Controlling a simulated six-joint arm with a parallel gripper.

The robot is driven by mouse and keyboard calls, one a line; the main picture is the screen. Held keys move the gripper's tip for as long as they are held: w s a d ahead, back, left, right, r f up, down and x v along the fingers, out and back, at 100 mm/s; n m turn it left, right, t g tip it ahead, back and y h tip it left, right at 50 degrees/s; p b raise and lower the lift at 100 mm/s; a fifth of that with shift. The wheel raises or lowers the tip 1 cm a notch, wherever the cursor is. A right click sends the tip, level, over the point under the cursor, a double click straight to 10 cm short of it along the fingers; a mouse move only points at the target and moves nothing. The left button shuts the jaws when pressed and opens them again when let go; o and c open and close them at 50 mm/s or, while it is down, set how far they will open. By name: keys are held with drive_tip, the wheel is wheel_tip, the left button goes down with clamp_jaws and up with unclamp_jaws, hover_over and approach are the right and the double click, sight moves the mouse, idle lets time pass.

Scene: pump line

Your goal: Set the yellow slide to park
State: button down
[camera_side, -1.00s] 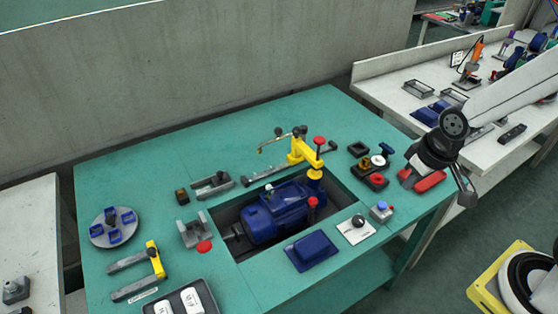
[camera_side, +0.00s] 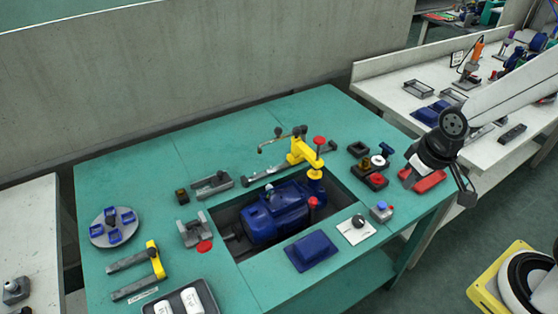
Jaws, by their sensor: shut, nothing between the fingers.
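The yellow slide (camera_side: 156,261) is a yellow crosspiece spanning two parallel grey rails (camera_side: 127,260) at the front left of the green table. It sits at the right end of the rails. A small label lies beside the rails, too small to read. My gripper (camera_side: 466,197) hangs at the right edge of the table, far from the slide and touching nothing that I can make out. It is shut and empty.
A blue motor (camera_side: 275,213) sits in a recess mid-table, with a yellow clamp (camera_side: 302,150) behind it. A round turntable (camera_side: 113,227) stands behind the rails, and a tray with white pieces (camera_side: 180,299) in front. A red block (camera_side: 430,181) lies near my gripper.

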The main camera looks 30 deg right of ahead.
drive_tip(key=c, duration=0.7)
unclamp_jaws()
drive_tip(key=shift+w, duration=0.15)
drive_tip(key=o, duration=0.4)
drive_tip(key=shift+w+r, duration=0.1)
drive_tip(key=shift+w, duration=0.2)
drive_tip(key=n+y, duration=0.3)
drive_tip(key=n, duration=0.6)
approach(297, 128)
wheel_tip(297, 128, down, 2)
drive_tip(key=shift+w+a+f+t, duration=0.15)
drive_tip(key=shift+a+f+t, duration=0.05)
drive_tip(key=shift+f+t, duration=0.1)
drive_tip(key=shift+x, duration=3.8)
drive_tip(key=shift+a, duration=0.1)
